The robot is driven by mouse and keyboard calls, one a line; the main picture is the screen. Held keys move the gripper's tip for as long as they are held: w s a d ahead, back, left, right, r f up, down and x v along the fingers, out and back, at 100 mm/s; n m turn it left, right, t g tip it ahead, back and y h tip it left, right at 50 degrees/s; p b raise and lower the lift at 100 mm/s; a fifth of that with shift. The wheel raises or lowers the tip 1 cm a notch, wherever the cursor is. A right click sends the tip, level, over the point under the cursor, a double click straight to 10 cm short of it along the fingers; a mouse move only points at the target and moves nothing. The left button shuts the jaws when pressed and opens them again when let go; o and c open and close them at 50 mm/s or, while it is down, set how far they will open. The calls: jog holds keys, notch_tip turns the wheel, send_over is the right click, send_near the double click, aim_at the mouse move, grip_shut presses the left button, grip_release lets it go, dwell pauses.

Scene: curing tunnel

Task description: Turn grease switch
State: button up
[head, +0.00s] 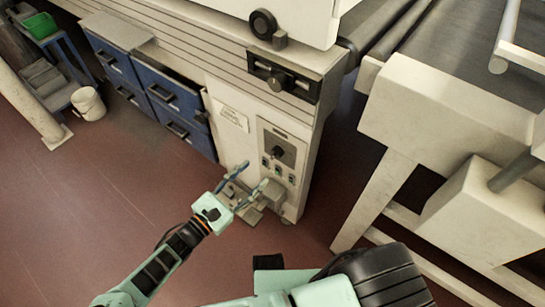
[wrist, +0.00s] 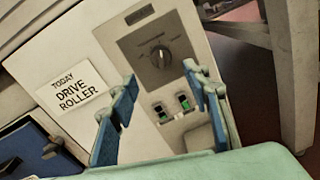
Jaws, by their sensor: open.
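A grey control panel (head: 283,143) is set in the end of the cream machine cabinet. It carries a dark rotary switch (head: 277,152), which the wrist view shows as a round dial (wrist: 160,56) with a pointer knob and marks around it. Below the dial are small green-lit switches (wrist: 185,102). I cannot read which control is the grease switch. My gripper (head: 247,179) is open and empty in front of the panel, its blue fingers apart. In the wrist view the fingertips (wrist: 160,75) frame the dial and green switches from either side; I see no contact.
A sign reading "TODAY DRIVE ROLLER" (wrist: 75,90) is left of the panel. Blue drawers (head: 180,105) stand further left, one partly open. A white bucket (head: 88,103) is on the floor. A conveyor frame (head: 420,110) stands at right.

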aim_at(272, 157)
jog(key=b+x, duration=0.1)
jog(key=x, duration=0.8)
jog(key=shift+c, duration=0.7)
jog(key=c, duration=1)
